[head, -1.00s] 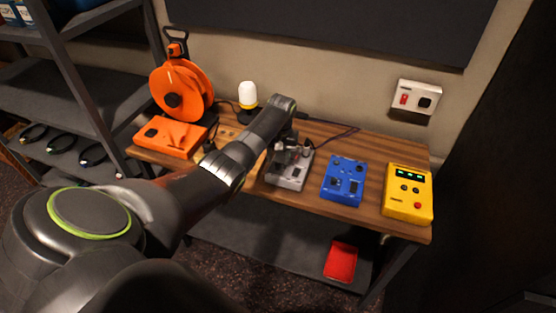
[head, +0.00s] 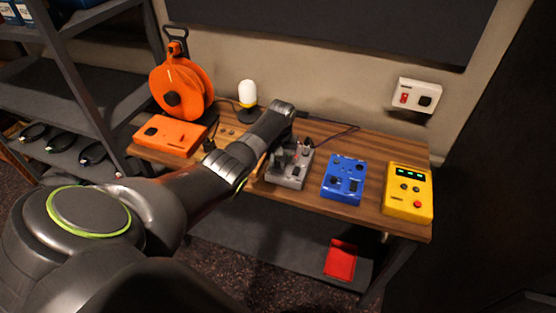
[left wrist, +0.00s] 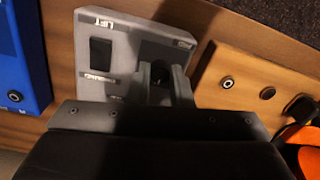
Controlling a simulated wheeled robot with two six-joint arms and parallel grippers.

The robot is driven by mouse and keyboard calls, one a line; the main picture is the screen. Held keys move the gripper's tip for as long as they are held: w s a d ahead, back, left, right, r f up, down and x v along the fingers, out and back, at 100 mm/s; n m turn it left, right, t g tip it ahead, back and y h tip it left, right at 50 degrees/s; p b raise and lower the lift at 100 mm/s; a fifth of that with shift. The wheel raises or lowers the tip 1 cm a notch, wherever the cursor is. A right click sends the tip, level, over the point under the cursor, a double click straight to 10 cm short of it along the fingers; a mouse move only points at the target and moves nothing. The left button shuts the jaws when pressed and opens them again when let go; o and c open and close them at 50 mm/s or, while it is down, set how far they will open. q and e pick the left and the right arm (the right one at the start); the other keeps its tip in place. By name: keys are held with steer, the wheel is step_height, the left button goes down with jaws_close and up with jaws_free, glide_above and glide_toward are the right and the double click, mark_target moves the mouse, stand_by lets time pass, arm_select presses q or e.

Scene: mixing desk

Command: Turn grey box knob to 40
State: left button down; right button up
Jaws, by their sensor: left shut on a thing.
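The grey box (head: 293,180) stands on the wooden desk, left of the blue box, partly covered by my left gripper (head: 287,155). In the left wrist view the grey box (left wrist: 127,42) shows a dark rocker switch and the lettering "LIFT". My left gripper (left wrist: 163,82) is over the box there, its fingers shut around a dark knob (left wrist: 160,90). The fingers hide most of the knob, and I cannot read its pointer or scale. My right gripper is not in view.
A blue box (head: 344,181) and a yellow box (head: 408,194) stand to the right. An orange box (head: 170,136), an orange cable reel (head: 181,88) and a white lamp (head: 247,94) are to the left. A wooden panel with sockets (left wrist: 250,90) lies beside the grey box.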

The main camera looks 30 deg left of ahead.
arm_select(q)
steer(key=shift+m, duration=0.3)
steer(key=m+p, duration=0.1)
steer(key=m, duration=0.2)
steer(key=shift+r, duration=0.1)
steer(key=m+p, duration=0.1)
steer(key=m, duration=0.3)
steer(key=shift+m, duration=0.4)
steer(key=m+p, duration=0.1)
steer(key=m, duration=0.3)
steer(key=shift+m+t, duration=0.3)
steer(key=m, duration=0.4)
steer(key=shift+a+m, duration=0.1)
steer(key=shift+m, duration=0.3)
steer(key=c, duration=1.3)
jaws_free()
